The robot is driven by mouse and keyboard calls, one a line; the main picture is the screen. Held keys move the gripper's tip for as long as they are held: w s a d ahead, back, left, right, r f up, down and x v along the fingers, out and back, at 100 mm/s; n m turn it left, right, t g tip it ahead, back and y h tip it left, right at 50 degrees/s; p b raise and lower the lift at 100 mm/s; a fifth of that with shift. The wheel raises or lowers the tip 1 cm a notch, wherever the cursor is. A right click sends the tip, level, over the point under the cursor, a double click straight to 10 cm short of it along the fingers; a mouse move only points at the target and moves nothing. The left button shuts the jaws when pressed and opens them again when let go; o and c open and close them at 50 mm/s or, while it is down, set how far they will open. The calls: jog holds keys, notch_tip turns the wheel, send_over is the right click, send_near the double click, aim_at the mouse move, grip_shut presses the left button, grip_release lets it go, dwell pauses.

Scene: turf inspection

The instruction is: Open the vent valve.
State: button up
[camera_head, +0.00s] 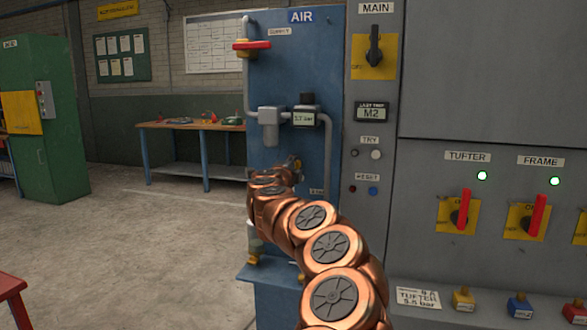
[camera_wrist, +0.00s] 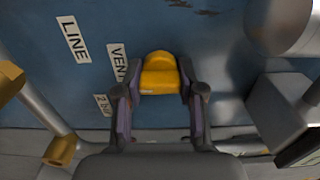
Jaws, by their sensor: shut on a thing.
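The vent valve's yellow handle (camera_wrist: 158,73) shows in the wrist view on the blue panel, next to a label (camera_wrist: 118,62) reading "VEN", its end covered. My gripper (camera_wrist: 160,93) is shut on this handle, with one finger on each side. In the head view my copper arm reaches up to the lower part of the blue air panel (camera_head: 278,80). There the arm hides most of the vent valve and my fingers. How far the handle is turned cannot be told.
A red supply handle (camera_head: 251,45) and a grey regulator (camera_head: 305,118) sit higher on the panel. A "LINE" label (camera_wrist: 73,39) and a yellow-ended pipe (camera_wrist: 60,150) are left of my gripper; a grey block (camera_wrist: 275,110) is close on the right. Open floor (camera_head: 130,245) lies left.

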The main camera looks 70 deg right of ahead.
jog(key=shift+f, duration=0.15)
jog(key=o, duration=1.1)
jog(key=shift+o, duration=0.2)
jog(key=shift+a, duration=0.15)
jog(key=s+a, duration=0.1)
jog(key=a, duration=1)
jog(key=shift+s+a, duration=0.15)
jog(key=shift+a, duration=0.2)
